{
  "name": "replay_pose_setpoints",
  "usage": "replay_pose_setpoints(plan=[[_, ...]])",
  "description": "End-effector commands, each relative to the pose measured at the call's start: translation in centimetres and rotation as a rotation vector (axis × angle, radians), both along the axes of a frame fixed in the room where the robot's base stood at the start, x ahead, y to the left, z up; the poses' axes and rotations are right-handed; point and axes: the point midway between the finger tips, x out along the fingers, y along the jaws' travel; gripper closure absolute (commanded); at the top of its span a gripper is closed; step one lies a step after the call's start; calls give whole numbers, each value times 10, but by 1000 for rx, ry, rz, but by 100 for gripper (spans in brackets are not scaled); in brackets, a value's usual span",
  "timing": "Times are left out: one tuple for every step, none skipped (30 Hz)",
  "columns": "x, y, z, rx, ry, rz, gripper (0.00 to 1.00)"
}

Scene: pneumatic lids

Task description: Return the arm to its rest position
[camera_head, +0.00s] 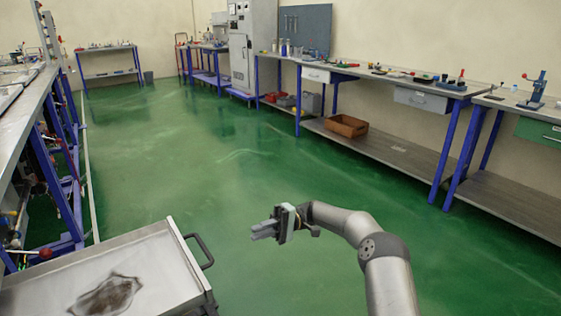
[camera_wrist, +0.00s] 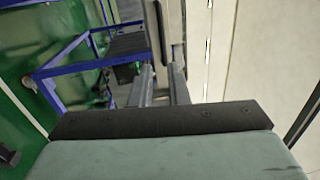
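My gripper (camera_head: 263,230) is held out over the green floor in the lower middle of the head view, with its fingers pointing left. My arm bends up to it from the bottom right. In the wrist view, the two grey fingers (camera_wrist: 161,86) stand apart with a gap between them. Nothing shows between them, so the gripper is open and empty. It touches nothing in the head view.
A metal cart (camera_head: 170,266) with a dark stain on its top stands at the lower left. Its black handle (camera_head: 201,250) faces my gripper. Workbenches (camera_head: 350,75) line the right wall, and another bench (camera_head: 22,118) runs along the left. The floor (camera_head: 200,160) between is clear.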

Motion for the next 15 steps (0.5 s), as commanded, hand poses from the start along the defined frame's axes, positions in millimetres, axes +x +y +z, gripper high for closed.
replay_pose_setpoints(plan=[[-9,7,19,-56,-16,17,85],[-14,11,27,-102,-24,24,85],[-24,15,38,-171,-37,36,85],[-33,18,46,-231,-50,43,85],[-42,20,54,-295,-63,48,85],[-55,20,63,-383,-84,53,85],[-65,20,70,-450,-99,54,85],[-74,17,76,-515,-117,51,85],[-86,12,83,-600,-140,44,85],[-96,8,89,-662,-158,38,85],[-105,2,94,-722,-178,28,85],[-118,-6,102,-802,-203,15,85],[-127,-14,107,-858,-223,2,85],[-136,-22,113,-914,-243,-14,85],[-149,-34,120,-986,-271,-33,85]])
